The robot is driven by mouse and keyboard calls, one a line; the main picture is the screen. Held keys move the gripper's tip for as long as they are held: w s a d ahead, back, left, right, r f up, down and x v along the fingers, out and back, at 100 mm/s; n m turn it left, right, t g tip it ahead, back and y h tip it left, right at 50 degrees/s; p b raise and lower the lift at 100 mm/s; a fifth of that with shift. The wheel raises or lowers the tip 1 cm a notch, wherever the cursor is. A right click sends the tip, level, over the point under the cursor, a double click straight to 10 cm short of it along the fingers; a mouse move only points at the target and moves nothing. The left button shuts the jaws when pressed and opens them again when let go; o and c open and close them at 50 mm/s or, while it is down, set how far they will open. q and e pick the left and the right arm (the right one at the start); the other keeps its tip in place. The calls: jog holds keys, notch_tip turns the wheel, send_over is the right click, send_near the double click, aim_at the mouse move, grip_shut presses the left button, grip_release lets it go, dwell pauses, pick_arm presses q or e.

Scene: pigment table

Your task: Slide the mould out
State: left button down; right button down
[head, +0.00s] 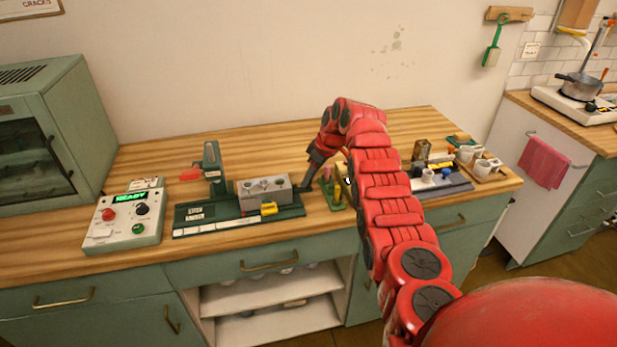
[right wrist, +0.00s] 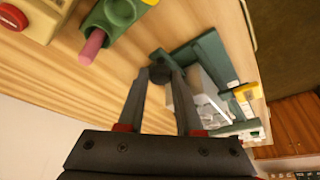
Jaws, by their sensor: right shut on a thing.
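The mould (head: 265,189) is a grey block with round hollows in its top. It sits on the dark green press base (head: 215,224), under or beside a green upright post (head: 212,165). In the right wrist view the pale block (right wrist: 206,94) is partly hidden by a finger. My right gripper (head: 306,181) is low at the right end of the mould. In the right wrist view its fingers close on a dark round knob (right wrist: 160,74) beside the block; how the knob joins the mould is hidden. My left gripper is not in view.
A control box (head: 124,218) reading READY stands left of the press. A green stand with a pink rod (right wrist: 93,46) is close to the right gripper. Further right are a tray (head: 455,184) and white cups (head: 481,166). The counter behind the press is clear.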

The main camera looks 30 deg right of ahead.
jog(key=c, duration=0.6)
grip_release()
jog(key=shift+d, duration=0.3)
jog(key=shift+r, duration=0.15)
jog(key=b+v, duration=0.3)
jog(key=v, duration=1.4)
jog(key=shift+r, duration=0.15)
